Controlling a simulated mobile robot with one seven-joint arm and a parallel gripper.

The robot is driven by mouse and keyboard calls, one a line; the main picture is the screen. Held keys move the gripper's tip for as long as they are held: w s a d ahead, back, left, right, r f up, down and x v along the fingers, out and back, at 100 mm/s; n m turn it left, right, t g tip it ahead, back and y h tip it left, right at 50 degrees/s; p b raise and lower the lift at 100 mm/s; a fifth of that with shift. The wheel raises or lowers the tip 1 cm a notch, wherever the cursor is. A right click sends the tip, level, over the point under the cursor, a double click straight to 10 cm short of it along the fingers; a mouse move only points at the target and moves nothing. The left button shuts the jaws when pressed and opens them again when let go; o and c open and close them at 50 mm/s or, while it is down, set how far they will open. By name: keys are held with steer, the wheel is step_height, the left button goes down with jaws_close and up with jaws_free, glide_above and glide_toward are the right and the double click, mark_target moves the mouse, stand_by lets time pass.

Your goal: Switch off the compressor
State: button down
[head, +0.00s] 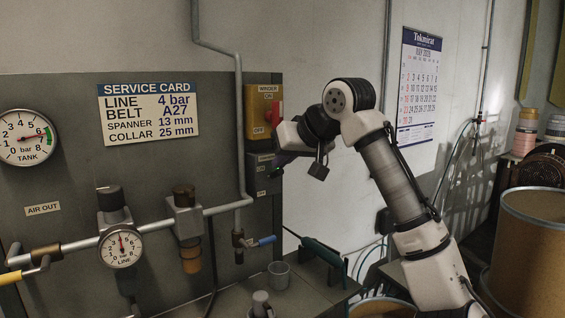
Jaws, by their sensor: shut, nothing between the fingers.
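A yellow switch box (258,95) with a red knob sits on the right edge of the grey panel. It has ON and OFF marks, and its top label is too small to read surely. No thing in view is readably marked as the compressor.
A tank gauge (26,137) and a service card (148,113) are on the grey panel (60,95). Pipes carry a line gauge (121,248) and a blue-handled valve (262,241). A grey cup (279,275) stands on the bench below. A large drum (525,245) stands at right.

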steer(key=shift+f+b, duration=0.25)
steer(key=shift+b, duration=0.05)
step_height(320, 180, down, 6)
steer(key=s+d+t+y+b, duration=0.1)
steer(key=t+y+b, duration=0.5)
steer(key=b, duration=0.8)
steer(key=shift+s+d+t, duration=0.25)
steer(key=shift+s+t, duration=0.25)
steer(key=shift+t, duration=0.4)
steer(key=shift+f, duration=0.25)
steer(key=shift+s+f, duration=0.1)
steer(key=shift+f, duration=0.05)
